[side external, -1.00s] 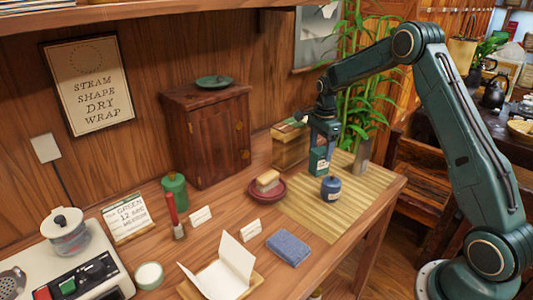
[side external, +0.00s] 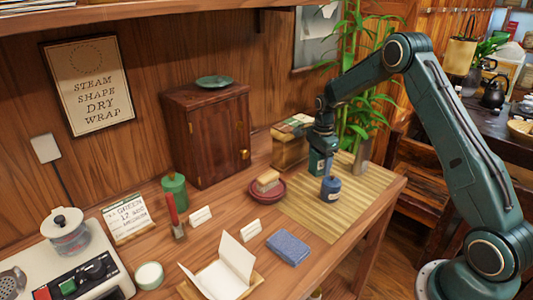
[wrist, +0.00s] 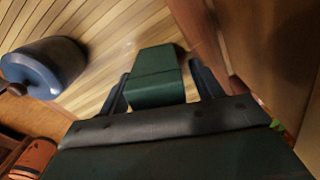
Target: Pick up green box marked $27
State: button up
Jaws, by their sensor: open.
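The green box (side external: 317,162) stands upright on the slatted bamboo mat (side external: 327,222), behind a round blue jar (side external: 330,189). No price mark on it is legible. My gripper (side external: 320,148) points down at the box and hides its upper part in the side view. In the wrist view the green box (wrist: 155,78) lies between the two dark fingers of my open gripper (wrist: 160,86). Gaps show beside the box, so the fingers do not appear closed on it. The blue jar (wrist: 45,68) stands apart to the left there.
A wooden crate (side external: 288,154) stands just behind and left of the box. A red dish (side external: 268,192) with a tan cake (side external: 267,181) and a blue folded cloth (side external: 288,247) lie left of the mat. The front of the mat is clear.

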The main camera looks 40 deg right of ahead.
jog(key=c, duration=1.1)
notch_tip(320, 180, up, 20)
jog(key=shift+r, duration=0.1)
dwell(0.7)
